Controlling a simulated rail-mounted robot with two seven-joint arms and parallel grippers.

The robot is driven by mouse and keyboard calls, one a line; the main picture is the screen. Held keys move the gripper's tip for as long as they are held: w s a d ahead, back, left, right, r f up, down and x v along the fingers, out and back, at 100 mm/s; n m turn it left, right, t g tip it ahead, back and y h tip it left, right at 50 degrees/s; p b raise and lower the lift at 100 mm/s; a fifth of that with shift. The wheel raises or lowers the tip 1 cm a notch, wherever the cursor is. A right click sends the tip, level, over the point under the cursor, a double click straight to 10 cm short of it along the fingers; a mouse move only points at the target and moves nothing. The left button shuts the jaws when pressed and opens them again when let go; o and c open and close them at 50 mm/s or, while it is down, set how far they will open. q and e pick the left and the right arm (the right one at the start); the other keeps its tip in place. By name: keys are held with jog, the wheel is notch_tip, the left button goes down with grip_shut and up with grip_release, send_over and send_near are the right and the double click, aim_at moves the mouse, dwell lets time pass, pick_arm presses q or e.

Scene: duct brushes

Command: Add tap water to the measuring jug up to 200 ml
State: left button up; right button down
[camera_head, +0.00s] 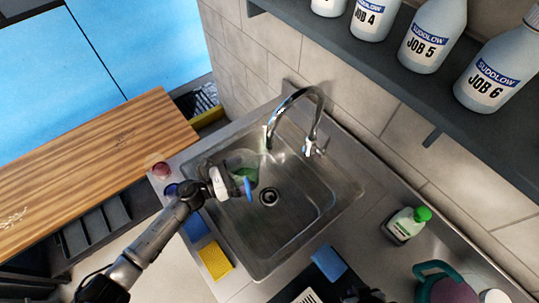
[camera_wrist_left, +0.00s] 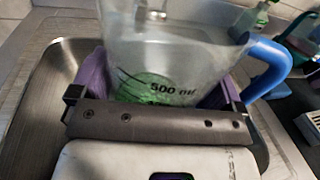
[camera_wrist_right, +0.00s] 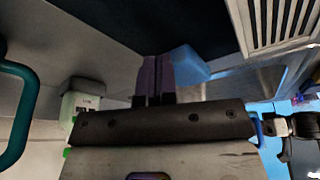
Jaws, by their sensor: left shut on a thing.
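The clear measuring jug (camera_head: 241,160) is held over the left part of the sink (camera_head: 310,222), just left of and near the tap's spout. Its blue handle (camera_head: 249,190) points toward the bottom of the picture. My left gripper (camera_head: 232,178) is shut around the jug's body. In the left wrist view the jug (camera_wrist_left: 170,55) stands between the purple fingers, with a "500 ml" mark and green showing low in it. The water level cannot be read. The chrome tap (camera_head: 316,105) arches over the sink; no stream is visible. My right gripper (camera_wrist_right: 155,75) is shut and empty.
A yellow sponge (camera_head: 215,260) and blue cloths lie at the sink's near left edge. A green-capped bottle (camera_head: 405,225) stands on the right counter. A blue sponge (camera_head: 329,262) lies in front of the sink. Labelled bottles (camera_head: 433,35) stand on the shelf above.

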aim_at(317, 252)
jog(key=c, duration=1.8)
grip_release()
jog(key=shift+a, duration=0.1)
